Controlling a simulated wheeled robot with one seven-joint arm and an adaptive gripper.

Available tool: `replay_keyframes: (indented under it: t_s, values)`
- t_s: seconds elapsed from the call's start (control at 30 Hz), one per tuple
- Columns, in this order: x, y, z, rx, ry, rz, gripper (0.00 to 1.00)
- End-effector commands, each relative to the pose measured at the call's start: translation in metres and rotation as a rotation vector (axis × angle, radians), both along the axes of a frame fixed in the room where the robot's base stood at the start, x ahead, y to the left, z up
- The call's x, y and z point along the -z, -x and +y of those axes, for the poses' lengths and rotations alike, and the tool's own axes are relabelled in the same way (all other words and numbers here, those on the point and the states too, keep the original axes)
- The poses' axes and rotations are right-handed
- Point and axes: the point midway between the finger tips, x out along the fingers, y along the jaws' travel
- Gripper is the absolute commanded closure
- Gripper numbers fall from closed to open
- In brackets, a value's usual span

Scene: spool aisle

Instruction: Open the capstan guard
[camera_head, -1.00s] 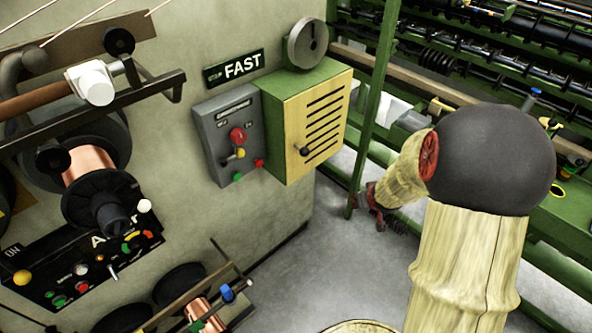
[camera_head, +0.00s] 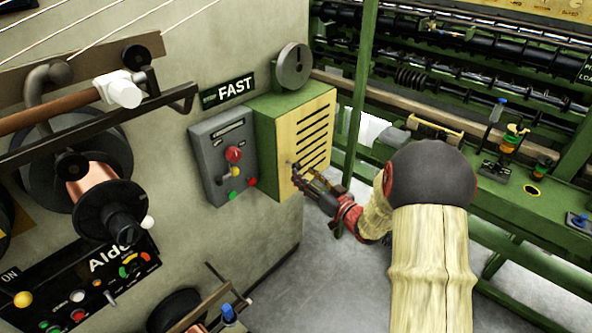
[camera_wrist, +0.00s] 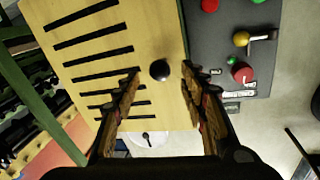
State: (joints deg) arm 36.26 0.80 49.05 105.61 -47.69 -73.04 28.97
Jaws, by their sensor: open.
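The capstan guard (camera_head: 305,130) is a yellow slotted door on the front of a green box (camera_head: 266,150) on the wall. It looks shut. In the wrist view the guard (camera_wrist: 95,25) fills the upper left, with its round dark knob (camera_wrist: 160,70) near one edge. My gripper (camera_head: 302,174) is at the guard's lower left part. In the wrist view my gripper (camera_wrist: 161,76) is open, with a finger on each side of the knob. I see gaps between the knob and both fingers. In the head view my fingers partly cover the knob.
A grey control box (camera_head: 222,150) with a red button and levers sits left of the guard. A green post (camera_head: 360,90) stands close to the right, near my arm. Green machinery (camera_head: 500,170) lies behind my arm. Copper spools (camera_head: 97,185) are on the left.

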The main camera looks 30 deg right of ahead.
Motion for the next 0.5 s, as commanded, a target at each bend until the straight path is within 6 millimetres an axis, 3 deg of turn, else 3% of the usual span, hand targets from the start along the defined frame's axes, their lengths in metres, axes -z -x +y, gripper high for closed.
replay_keyframes:
  t_s: [0.2, 0.5]
  values:
    - [0.002, -0.034, 0.006, -0.003, 0.002, -0.001, 0.57]
    - [0.002, -0.054, 0.008, 0.001, 0.0, 0.002, 0.57]
